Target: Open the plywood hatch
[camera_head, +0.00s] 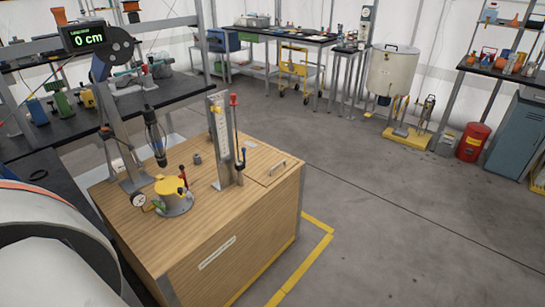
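The plywood hatch (262,173) shows in the head view as a panel at the right end of the top of a wooden box (235,240). A small metal handle (278,167) sits on it. The hatch appears shut, lying level with the box top. Its far left part is partly hidden behind an upright gauge stand (222,140). Neither of my grippers is in view. A large white rounded part at the lower left looks like one of my arm links.
A yellow-topped cylinder (171,190) with a dial, a hanging device (155,140) and a "0 cm" display (85,36) stand left of the hatch. A black workbench (60,130) is behind. Grey floor (400,220) right of the box is clear beyond yellow tape (305,262).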

